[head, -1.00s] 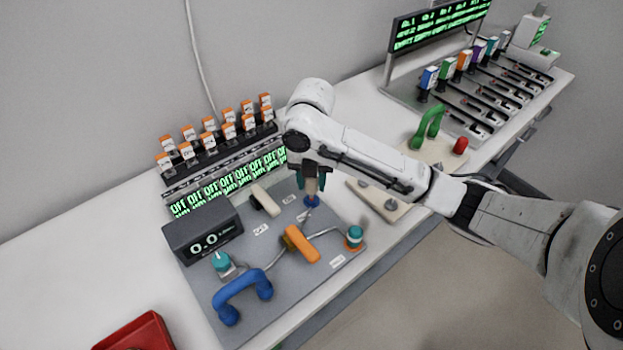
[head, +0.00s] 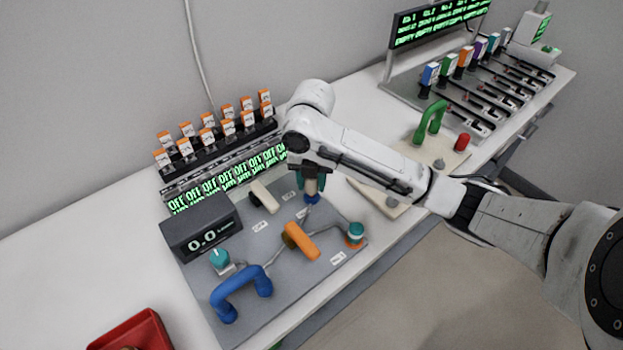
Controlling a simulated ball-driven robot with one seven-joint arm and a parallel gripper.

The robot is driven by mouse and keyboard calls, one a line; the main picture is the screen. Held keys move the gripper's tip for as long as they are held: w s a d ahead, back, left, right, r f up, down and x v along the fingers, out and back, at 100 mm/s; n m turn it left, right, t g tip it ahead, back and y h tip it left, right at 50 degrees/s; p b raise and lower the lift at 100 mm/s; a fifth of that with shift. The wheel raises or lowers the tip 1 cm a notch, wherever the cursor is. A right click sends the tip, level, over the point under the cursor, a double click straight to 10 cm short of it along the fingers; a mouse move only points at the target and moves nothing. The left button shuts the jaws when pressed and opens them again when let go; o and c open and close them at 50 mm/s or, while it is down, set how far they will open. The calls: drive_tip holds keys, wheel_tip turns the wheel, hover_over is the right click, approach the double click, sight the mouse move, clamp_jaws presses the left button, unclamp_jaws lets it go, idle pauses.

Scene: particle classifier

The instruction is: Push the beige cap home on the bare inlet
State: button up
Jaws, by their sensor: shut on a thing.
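My gripper (head: 311,184) points down at the back right of the grey panel (head: 285,277), its teal fingers shut on the beige cap (head: 311,186). The cap is small and partly hidden between the fingers. Right below it is a blue collar (head: 312,199) on the panel, which looks like the inlet. The cap appears in line with the collar and touching or nearly touching it; I cannot tell how far it is seated.
On the panel are an orange handle (head: 301,241), a blue arched handle (head: 240,290), a teal-topped knob (head: 355,233), a beige bar (head: 264,196) and a dark display box (head: 202,232). A red tray (head: 135,331) is front left.

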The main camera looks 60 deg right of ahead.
drive_tip(key=shift+f+b, duration=0.7)
drive_tip(key=shift+f, duration=0.25)
drive_tip(key=o, duration=1.1)
drive_tip(key=shift+r, duration=0.1)
wheel_tip(320, 180, up, 11)
drive_tip(key=shift+f+p, duration=0.15)
drive_tip(key=shift+p, duration=0.85)
